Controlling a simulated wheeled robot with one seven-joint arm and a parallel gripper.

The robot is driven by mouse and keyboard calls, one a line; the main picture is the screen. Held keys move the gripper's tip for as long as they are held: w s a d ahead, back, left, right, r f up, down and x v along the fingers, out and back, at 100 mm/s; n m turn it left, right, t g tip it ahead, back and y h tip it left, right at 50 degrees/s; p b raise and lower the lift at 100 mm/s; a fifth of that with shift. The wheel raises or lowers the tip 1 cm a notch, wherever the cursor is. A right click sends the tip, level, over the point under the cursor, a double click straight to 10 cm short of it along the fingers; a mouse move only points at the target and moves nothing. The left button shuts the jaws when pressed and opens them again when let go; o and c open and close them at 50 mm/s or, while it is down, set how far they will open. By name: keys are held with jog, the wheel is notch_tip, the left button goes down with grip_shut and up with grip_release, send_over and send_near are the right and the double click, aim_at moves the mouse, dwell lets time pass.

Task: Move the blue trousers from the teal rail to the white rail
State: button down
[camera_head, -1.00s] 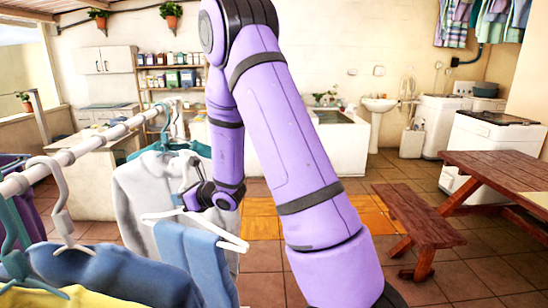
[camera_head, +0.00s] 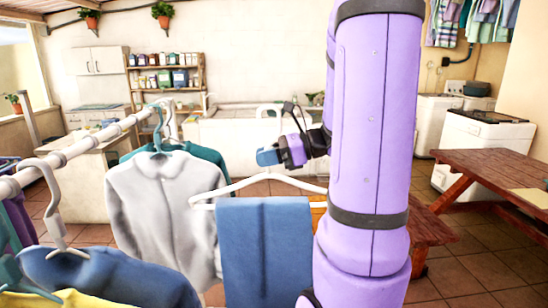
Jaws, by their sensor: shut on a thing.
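The blue trousers (camera_head: 265,255) hang folded over the bar of a white hanger (camera_head: 232,186) in the middle of the head view. My gripper (camera_head: 268,156) is shut on the upper part of this hanger, near its hook. The trousers hang to the right of the white rail (camera_head: 92,143), apart from it. That rail runs from the near left toward the back. Part of the trousers' right side is hidden by my purple arm. I cannot make out a teal rail.
On the white rail hang a light grey shirt (camera_head: 165,205), a teal garment (camera_head: 207,158) behind it, and nearer a dark blue garment (camera_head: 105,275) and a yellow one (camera_head: 45,299). A wooden table (camera_head: 495,172) stands at the right.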

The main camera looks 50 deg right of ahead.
jog(key=s, duration=0.2)
jog(key=shift+s+d+r, duration=0.1)
jog(key=shift+s+r, duration=0.15)
jog(key=shift+s, duration=0.05)
jog(key=r+x, duration=0.3)
jog(key=x, duration=1.4)
jog(key=a+r+x, duration=0.1)
jog(key=r+x, duration=0.3)
jog(key=x, duration=1.3)
jog(key=shift+w+a, duration=0.55)
jog(key=shift+w, duration=0.1)
jog(key=shift+w+a, duration=0.1)
jog(key=shift+r+x, duration=0.25)
jog(key=shift+x, duration=0.8)
jog(key=shift+r+x, duration=0.25)
jog(key=shift+x, duration=0.75)
jog(key=shift+a, duration=0.1)
jog(key=shift+f, duration=0.1)
